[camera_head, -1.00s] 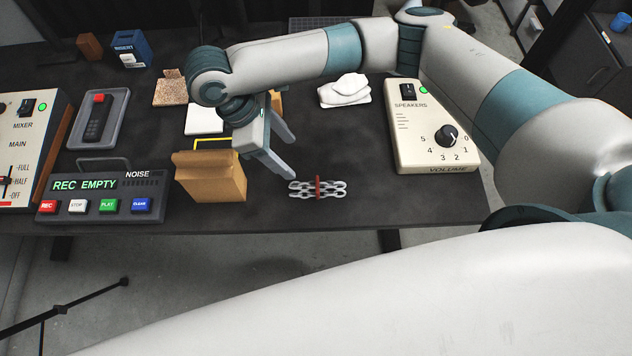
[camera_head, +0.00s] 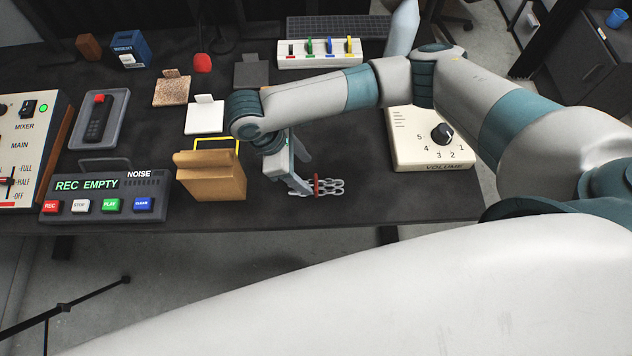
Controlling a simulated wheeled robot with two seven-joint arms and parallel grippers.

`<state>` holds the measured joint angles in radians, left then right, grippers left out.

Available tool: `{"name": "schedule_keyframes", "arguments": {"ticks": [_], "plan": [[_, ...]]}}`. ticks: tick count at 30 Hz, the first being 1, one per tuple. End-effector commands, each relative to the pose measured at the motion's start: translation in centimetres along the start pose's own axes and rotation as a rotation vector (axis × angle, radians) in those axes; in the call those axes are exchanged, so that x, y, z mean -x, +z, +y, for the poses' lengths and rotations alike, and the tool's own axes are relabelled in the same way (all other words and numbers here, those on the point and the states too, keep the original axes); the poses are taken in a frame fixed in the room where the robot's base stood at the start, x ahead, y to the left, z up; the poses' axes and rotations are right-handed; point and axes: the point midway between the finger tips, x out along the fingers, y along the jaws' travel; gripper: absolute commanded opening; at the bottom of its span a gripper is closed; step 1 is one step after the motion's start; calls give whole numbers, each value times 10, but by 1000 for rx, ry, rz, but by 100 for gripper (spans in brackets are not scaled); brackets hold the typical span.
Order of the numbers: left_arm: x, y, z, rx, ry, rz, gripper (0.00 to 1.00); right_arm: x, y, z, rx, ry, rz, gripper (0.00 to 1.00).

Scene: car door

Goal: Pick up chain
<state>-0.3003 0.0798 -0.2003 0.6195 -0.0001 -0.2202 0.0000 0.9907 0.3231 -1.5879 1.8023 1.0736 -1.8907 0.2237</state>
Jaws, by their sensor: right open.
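The chain (camera_head: 332,188), several silver links with a red band (camera_head: 316,184) across them, lies on the dark table near its front edge. My right gripper (camera_head: 306,175) is at the chain's left end, pointing down and toward it. Its jaws are open, and the nearer fingertip is beside or over the leftmost links and hides part of them. I cannot tell whether it touches the chain. My left gripper is not in view.
A brown paper bag (camera_head: 210,177) stands close left of the gripper. A recorder panel (camera_head: 103,193) is further left. A volume box (camera_head: 425,150) stands to the right, a switch box (camera_head: 320,53) at the back. Table (camera_head: 365,190) is clear right of the chain.

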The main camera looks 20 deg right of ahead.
Motion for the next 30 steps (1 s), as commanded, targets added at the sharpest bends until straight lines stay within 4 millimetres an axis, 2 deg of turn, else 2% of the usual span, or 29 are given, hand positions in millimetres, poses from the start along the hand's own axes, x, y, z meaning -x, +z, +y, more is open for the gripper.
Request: {"name": "schedule_keyframes", "arguments": {"ticks": [3, 7, 20, 26, 30], "plan": [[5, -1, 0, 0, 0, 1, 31, -14, 1, 0, 0, -1, -1, 59], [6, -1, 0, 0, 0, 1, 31, -22, 0, 0, 0, 0, 0, 59], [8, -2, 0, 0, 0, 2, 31, -26, 1, 0, -1, 0, -1, 59], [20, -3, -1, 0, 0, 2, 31, -44, 5, -1, -2, -1, -2, 59], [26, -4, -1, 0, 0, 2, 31, -63, 5, -2, -1, -2, -2, 59]]}}
